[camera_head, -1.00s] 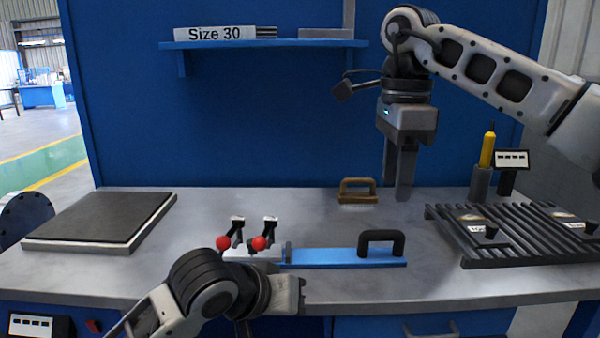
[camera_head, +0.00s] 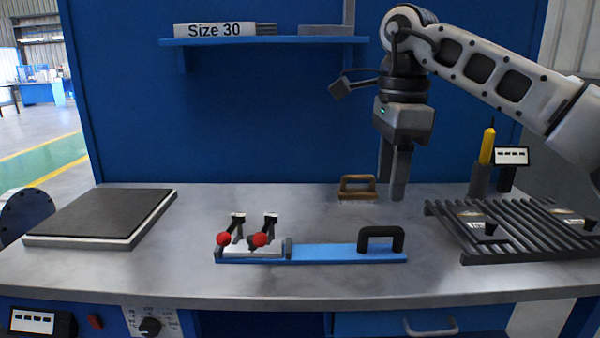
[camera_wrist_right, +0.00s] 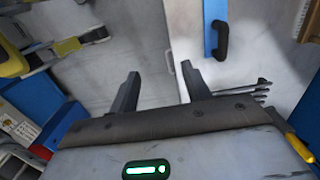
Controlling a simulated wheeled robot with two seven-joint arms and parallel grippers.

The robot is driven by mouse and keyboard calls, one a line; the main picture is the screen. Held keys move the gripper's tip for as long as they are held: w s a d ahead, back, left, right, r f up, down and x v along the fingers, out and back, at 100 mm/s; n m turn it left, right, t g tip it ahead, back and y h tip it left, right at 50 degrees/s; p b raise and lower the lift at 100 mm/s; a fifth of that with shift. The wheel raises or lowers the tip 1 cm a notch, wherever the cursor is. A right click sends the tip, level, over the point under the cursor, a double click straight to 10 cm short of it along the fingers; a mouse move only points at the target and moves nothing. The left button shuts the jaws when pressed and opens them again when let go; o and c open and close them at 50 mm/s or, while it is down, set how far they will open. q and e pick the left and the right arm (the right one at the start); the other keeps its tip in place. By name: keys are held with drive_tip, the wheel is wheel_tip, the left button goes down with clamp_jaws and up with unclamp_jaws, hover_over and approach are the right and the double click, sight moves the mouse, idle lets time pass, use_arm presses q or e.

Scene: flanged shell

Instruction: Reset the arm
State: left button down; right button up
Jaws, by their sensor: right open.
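My right arm comes in from the upper right of the head view. My right gripper (camera_head: 391,190) hangs over the back part of the bench, pointing down, with its fingers apart and nothing between them. The right wrist view shows the same open fingers (camera_wrist_right: 158,88) above grey surface. My left arm and gripper are out of the head view. A blue fixture (camera_head: 325,254) with a black handle (camera_head: 382,238) and two red-knobbed clamps (camera_head: 242,238) lies at the middle of the bench, apart from the right gripper.
A brush with a wooden handle (camera_head: 357,187) stands just left of the right gripper. A slatted black rack (camera_head: 515,232) and a yellow-tipped tool (camera_head: 487,147) are at right. A dark pad (camera_head: 100,215) lies at left. A shelf (camera_head: 265,44) is above. The front of the bench (camera_head: 300,285) is clear.

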drive_tip(key=s+a+f+g+y, duration=0.2)
drive_tip(key=s+a+f+y, duration=0.1)
drive_tip(key=a+f, duration=0.35)
drive_tip(key=s+a+f+g+y, duration=0.1)
drive_tip(key=s+a+f+y, duration=0.15)
drive_tip(key=a+f, duration=0.4)
drive_tip(key=s+a+r+m+g+y, duration=0.3)
drive_tip(key=s+a+m+y, duration=0.4)
drive_tip(key=a+y, duration=0.5)
drive_tip(key=w+d+f+m+t+h, duration=0.1)
drive_tip(key=d+f+m+t+h, duration=0.45)
drive_tip(key=m+t, duration=0.95)
drive_tip(key=w+d+f+m+t+h, duration=0.2)
drive_tip(key=d+f+m+t, duration=0.65)
drive_tip(key=m, duration=1.15)
use_arm(q)
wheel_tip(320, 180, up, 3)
drive_tip(key=p, duration=0.5)
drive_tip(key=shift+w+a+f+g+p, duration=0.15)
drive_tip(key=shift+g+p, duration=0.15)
drive_tip(key=shift+p, duration=0.1)
use_arm(e)
drive_tip(key=s+d+f+m+g+h, duration=0.6)
drive_tip(key=s+d+f+m, duration=0.4)
drive_tip(key=s, duration=0.3)
drive_tip(key=shift+d+f+g+h, duration=0.35)
drive_tip(key=shift+d+f+h, duration=0.05)
drive_tip(key=shift+d, duration=0.3)
